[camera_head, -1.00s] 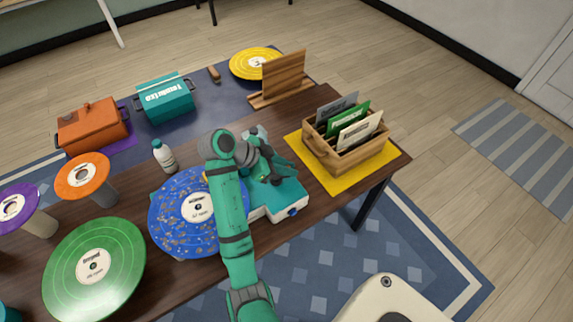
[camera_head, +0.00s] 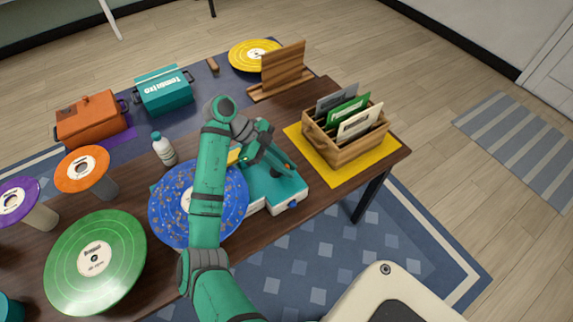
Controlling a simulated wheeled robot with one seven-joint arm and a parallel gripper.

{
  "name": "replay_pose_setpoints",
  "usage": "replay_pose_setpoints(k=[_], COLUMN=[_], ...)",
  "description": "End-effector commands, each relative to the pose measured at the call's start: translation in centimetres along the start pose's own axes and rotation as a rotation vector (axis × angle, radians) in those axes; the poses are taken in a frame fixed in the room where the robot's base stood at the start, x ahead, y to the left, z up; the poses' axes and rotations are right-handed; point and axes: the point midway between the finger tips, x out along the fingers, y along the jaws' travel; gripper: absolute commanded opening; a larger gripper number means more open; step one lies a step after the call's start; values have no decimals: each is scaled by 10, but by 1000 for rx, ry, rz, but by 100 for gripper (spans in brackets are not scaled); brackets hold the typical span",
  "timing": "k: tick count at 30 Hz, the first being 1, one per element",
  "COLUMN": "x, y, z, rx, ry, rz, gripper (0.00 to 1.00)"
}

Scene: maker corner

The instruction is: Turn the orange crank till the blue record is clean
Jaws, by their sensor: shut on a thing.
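The blue record (camera_head: 170,205) lies on the teal record-cleaning machine (camera_head: 288,192), with many brown specks still spread over its visible face. My arm crosses the record and hides its label in part. My gripper (camera_head: 280,164) is over the right part of the machine, shut on the orange crank (camera_head: 288,166). Only a small bit of orange shows at the fingers; the rest of the crank is hidden by my gripper.
A wooden crate (camera_head: 345,150) of record sleeves stands on a yellow mat to the right. A white bottle (camera_head: 163,150) stands behind the blue record. Green (camera_head: 120,260), orange (camera_head: 70,180) and purple (camera_head: 30,190) records are to the left.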

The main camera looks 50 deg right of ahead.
Motion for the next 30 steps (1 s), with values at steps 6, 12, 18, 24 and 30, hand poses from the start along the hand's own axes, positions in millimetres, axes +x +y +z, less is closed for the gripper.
replay_pose_setpoints(k=[6, 12, 18, 24, 30], x=[2, 2, 2, 1, -13], y=[1, 1, 1, 0, 0], z=[0, 0, 0, 0, 0], rx=[8, 8, 8, 8, 7], ry=[1, 1, 0, 0, -3], rz=[13, 12, 11, 9, 8], gripper=[0, 0, 33, 33, 33])
